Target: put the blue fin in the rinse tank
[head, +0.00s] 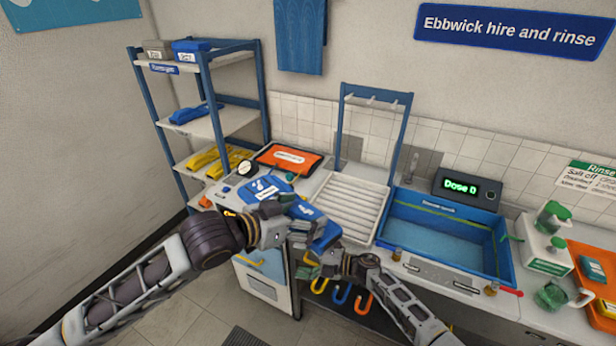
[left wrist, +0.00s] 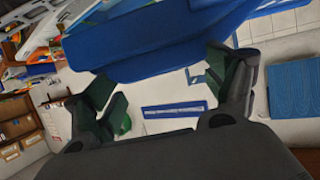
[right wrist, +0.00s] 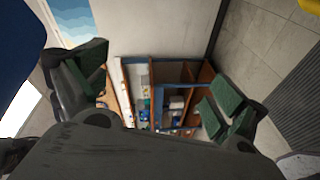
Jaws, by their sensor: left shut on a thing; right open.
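My left gripper (head: 288,212) is shut on the blue fin (head: 322,232), holding it near the counter's front edge. In the left wrist view the fin (left wrist: 160,45) is a big blue shape across the top, beyond the fingers (left wrist: 168,92). My right gripper (head: 333,262) is just below the fin in the head view; whether it touches the fin is unclear. It is open and empty in the right wrist view (right wrist: 160,92). The rinse tank (head: 508,262) is a blue open basin with water in it, right of both grippers.
A white ribbed drainer (head: 345,208) with a blue hanging frame (head: 343,130) lies between the grippers and the tank. An orange case (head: 290,158) is behind. A shelf rack (head: 205,75) stands left. A dose display (head: 462,188) sits behind the tank.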

